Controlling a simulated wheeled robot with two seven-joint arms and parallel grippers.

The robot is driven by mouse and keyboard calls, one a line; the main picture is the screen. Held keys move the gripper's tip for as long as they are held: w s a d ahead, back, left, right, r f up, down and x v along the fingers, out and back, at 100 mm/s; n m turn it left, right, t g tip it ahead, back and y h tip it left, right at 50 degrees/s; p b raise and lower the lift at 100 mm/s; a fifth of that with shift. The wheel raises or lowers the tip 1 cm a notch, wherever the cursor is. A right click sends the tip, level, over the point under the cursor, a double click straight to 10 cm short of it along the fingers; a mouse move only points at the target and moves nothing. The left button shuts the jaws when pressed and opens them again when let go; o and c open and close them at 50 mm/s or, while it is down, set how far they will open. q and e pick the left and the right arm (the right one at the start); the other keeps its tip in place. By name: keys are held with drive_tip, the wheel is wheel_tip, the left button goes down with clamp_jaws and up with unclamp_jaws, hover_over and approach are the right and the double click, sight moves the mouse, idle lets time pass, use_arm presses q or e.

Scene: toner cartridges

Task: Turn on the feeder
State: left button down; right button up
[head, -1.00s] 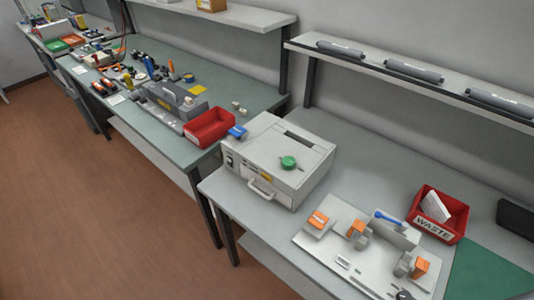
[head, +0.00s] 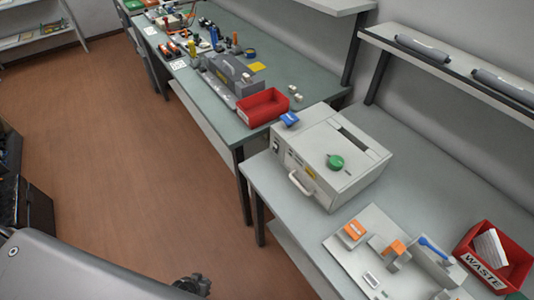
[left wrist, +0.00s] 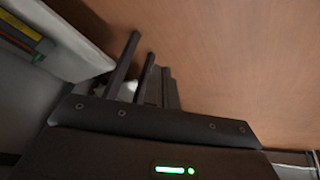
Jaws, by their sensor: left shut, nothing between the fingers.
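My right gripper is not in view.
A red bin (head: 263,108) stands on the far bench. A fixture plate with orange blocks (head: 353,230) and a red waste bin (head: 497,257) are at the right. The brown floor (head: 130,150) left of the benches is clear.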

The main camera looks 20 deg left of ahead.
sight(274, 150)
use_arm(q)
drive_tip(key=w+r+n+t+h, duration=0.4)
drive_tip(key=w+r+n+t, duration=0.2)
drive_tip(key=w+r, duration=1.6)
drive_tip(key=w+d+r+n+h, duration=0.1)
drive_tip(key=w+d+r+h, duration=0.1)
drive_tip(key=r, duration=0.7)
drive_tip(key=w+d+r+n+t+h, duration=0.1)
drive_tip(key=w+d+r+h, duration=0.2)
drive_tip(key=r, duration=0.7)
drive_tip(key=shift+w+d+r+n+t+h, duration=0.3)
drive_tip(key=shift+d+h, duration=0.2)
drive_tip(key=shift+d, duration=0.3)
drive_tip(key=p+x, duration=0.3)
drive_tip(key=x, duration=1)
drive_tip(key=shift+r, duration=0.1)
drive_tip(key=shift+w+d+f, duration=0.2)
drive_tip(key=shift+w+d, duration=0.15)
drive_tip(key=shift+w, duration=0.1)
